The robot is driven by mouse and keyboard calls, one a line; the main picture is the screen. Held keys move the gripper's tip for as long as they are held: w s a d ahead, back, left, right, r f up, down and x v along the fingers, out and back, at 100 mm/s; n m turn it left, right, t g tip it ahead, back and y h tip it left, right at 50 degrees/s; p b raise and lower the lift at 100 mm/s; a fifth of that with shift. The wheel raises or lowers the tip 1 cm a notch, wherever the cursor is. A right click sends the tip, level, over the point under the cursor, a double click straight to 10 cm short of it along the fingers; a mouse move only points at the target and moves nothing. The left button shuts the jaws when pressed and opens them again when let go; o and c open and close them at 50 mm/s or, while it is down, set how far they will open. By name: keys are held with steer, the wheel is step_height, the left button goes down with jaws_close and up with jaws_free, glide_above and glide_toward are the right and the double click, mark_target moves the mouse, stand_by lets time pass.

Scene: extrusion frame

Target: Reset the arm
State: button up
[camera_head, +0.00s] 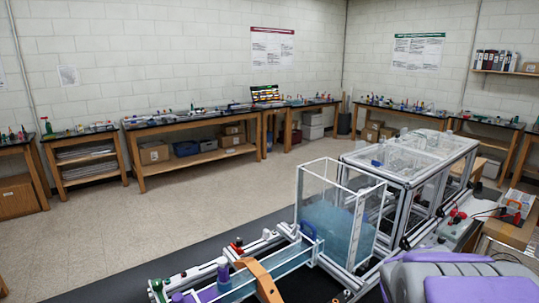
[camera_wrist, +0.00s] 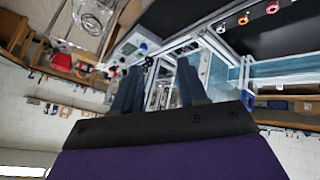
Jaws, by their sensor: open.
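My gripper (camera_wrist: 160,68) shows in the wrist view, with its two dark fingers apart and nothing visible held between them. The wrist view looks tilted, with the room's wall low in the picture. Part of the metal extrusion frame (camera_wrist: 190,38) shows beyond the fingers; whether they touch it I cannot tell, but it looks farther off. In the head view, my purple and grey arm part fills the lower right corner, and my gripper's fingers do not show there. The extrusion frame (camera_head: 404,184) with clear panels stands right of centre.
A clear tank (camera_head: 335,232) with blue water stands at the frame's near end. A water channel (camera_head: 262,272) runs from it to the lower left, crossed by an orange arch (camera_head: 258,278). A box with red and black leads (camera_head: 458,216) sits at right. The floor (camera_head: 110,225) at left is clear.

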steer(key=s+a+f+g+y, duration=0.1)
steer(key=s+a, duration=0.4)
steer(key=s, duration=0.5)
steer(key=s+a+g+y, duration=0.2)
steer(key=s+a+g, duration=0.2)
steer(key=s, duration=0.6)
steer(key=s+a+f+g+y, duration=0.1)
steer(key=s+a+g, duration=0.2)
steer(key=s+a, duration=0.5)
steer(key=shift+s+f+n+y, duration=0.3)
steer(key=shift+s+f, duration=0.05)
steer(key=shift+s, duration=0.9)
